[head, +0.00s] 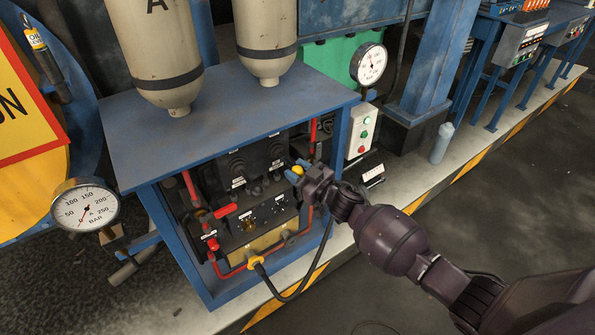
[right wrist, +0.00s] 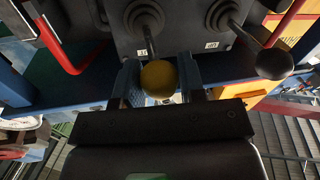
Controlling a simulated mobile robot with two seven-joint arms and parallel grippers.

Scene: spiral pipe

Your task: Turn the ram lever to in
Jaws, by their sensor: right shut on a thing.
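The ram lever has a yellow ball knob (right wrist: 158,79) on a thin dark shaft (right wrist: 150,42) that rises from a ringed black boot on the dark control panel (head: 222,178). My right gripper (right wrist: 160,84) is shut on the yellow knob, with a blue finger on each side of it. In the head view, my right gripper (head: 294,173) is at the panel's right side, and the yellow knob (head: 298,169) shows just above its fingers. The small labels by the levers are too small to read. My left gripper is out of view.
A second lever with a black ball knob (right wrist: 273,64) stands beside the held one. A blue cabinet frame (head: 342,140) and red pipes (head: 190,187) surround the panel. A black hose (head: 300,290) hangs in front. A pressure gauge (head: 86,206) stands at left.

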